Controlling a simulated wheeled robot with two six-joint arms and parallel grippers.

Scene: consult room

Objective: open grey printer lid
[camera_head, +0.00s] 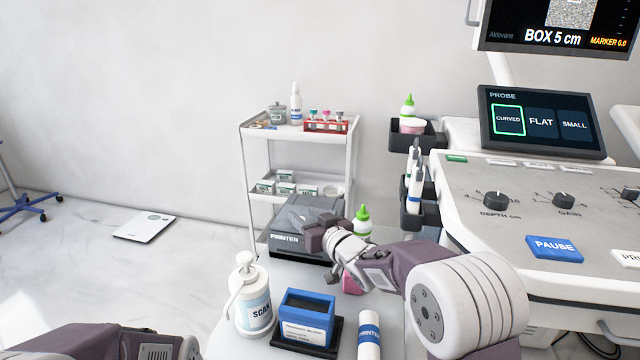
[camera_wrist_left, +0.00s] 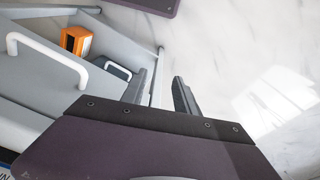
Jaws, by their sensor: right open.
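The printer (camera_head: 287,240), dark with a white PRINTER label on its front, stands on the cart top at the middle of the head view. Its grey lid (camera_head: 308,208) forms the top; whether it is lifted at all I cannot tell. My right gripper (camera_head: 318,238) is open at the printer's front right, close by the lid. It hides part of the printer, and contact is unclear. My left gripper (camera_wrist_left: 160,76) shows in the left wrist view with its fingers apart and nothing between them. Only my left arm shows at the lower left of the head view.
A green-capped bottle (camera_head: 362,222) stands right of the printer. The ultrasound console (camera_head: 560,235) fills the right. Floor at left is mostly clear.

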